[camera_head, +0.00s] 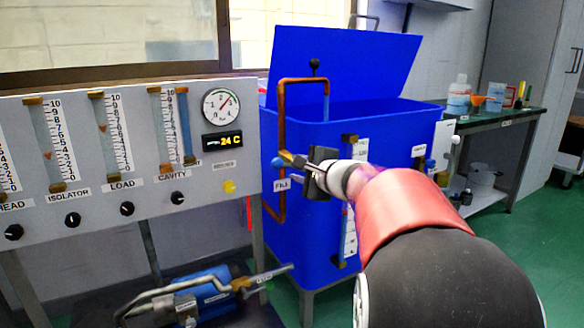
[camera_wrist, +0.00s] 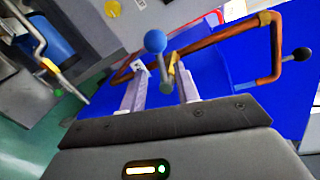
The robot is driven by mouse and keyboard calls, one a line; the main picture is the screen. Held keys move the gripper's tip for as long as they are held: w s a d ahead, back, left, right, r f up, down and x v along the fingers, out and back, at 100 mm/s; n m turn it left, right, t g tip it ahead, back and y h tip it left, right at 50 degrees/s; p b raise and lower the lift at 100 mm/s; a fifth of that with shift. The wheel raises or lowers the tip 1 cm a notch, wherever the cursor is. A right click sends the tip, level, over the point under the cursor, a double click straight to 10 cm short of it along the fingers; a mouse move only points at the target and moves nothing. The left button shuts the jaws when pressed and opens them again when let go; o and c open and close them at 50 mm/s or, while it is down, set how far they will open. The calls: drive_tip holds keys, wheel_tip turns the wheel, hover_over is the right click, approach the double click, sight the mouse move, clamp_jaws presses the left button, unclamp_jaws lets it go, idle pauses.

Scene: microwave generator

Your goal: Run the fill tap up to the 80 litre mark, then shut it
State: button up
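The blue tank (camera_head: 310,235) stands in the middle of the head view with its lid raised. A copper pipe (camera_head: 282,110) runs down its front to the fill tap (camera_head: 292,159), above a "FILL" label (camera_head: 282,184). The tap's blue ball knob (camera_wrist: 155,41) and grey lever (camera_wrist: 166,75) show in the wrist view. My gripper (camera_wrist: 160,80) is open, its two fingers apart on either side of the lever, the ball just past the tips. The front sight gauge (camera_head: 350,236) has a white scale partly hidden by my gripper and arm; I cannot read its level.
A grey panel (camera_head: 225,178) with flow tubes, a round dial (camera_head: 221,106) and knobs stands close on the left. A pump (camera_head: 200,295) with pipes lies low below it. A dark bench (camera_head: 500,118) with bottles is behind right. Green floor shows at right.

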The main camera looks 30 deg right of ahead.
sight(290, 166)
drive_tip(key=shift+s, duration=0.2)
drive_tip(key=shift+d+r+p, duration=0.1)
drive_tip(key=shift+p, duration=0.45)
drive_tip(key=shift+w+a+f+n+y+p, duration=0.2)
drive_tip(key=shift+w+y+p, duration=0.25)
drive_tip(key=shift+w+p, duration=1.05)
drive_tip(key=shift+w+a+f+n+y+p, duration=0.1)
drive_tip(key=shift+w+f+n+y+p, duration=0.35)
drive_tip(key=shift+w+p, duration=1.05)
drive_tip(key=shift+w+a+f+n+y+p, duration=0.15)
drive_tip(key=shift+w+y+p, duration=0.55)
drive_tip(key=shift+p, duration=1.3)
drive_tip(key=shift+w, duration=0.15)
drive_tip(key=shift+c, duration=0.4)
clamp_jaws()
